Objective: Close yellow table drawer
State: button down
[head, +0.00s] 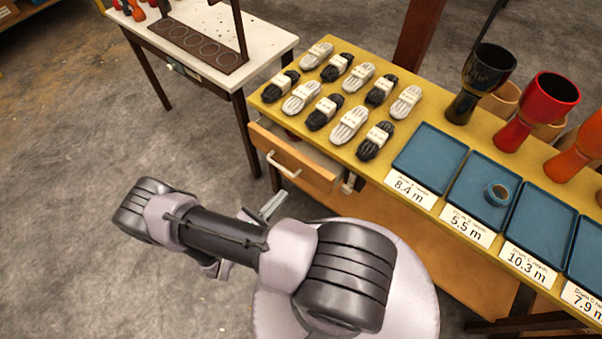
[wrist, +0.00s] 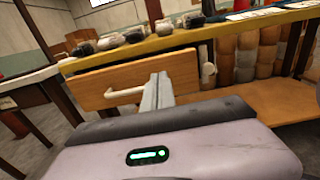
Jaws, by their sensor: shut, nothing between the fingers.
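The yellow table (head: 325,134) has a wooden drawer (head: 304,164) at its left end, pulled out from under the top. A pale handle (head: 283,166) is on its front. In the wrist view the drawer front (wrist: 130,84) faces me, with the handle (wrist: 126,94) at its middle. My gripper (head: 272,205) is shut and empty, in front of the drawer and apart from the handle in the head view. In the wrist view my gripper (wrist: 158,90) overlaps the drawer front just right of the handle; I cannot tell whether it touches.
Several rope bundles (head: 349,124), blue trays (head: 430,157) with length labels, and goblet drums (head: 540,105) stand on the yellow table. A white table (head: 262,40) stands behind left. A padlock-like fitting (head: 349,183) hangs right of the drawer. Grey floor at left is clear.

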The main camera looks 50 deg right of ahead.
aim_at(309, 167)
jog(key=d, duration=0.3)
jog(key=d+b, duration=0.1)
jog(key=d, duration=0.2)
jog(key=d+b, duration=0.1)
jog(key=d, duration=0.3)
jog(key=shift+w+f, duration=0.1)
jog(key=shift+w, duration=0.25)
jog(key=shift+d+b, duration=0.3)
jog(key=shift+d, duration=0.1)
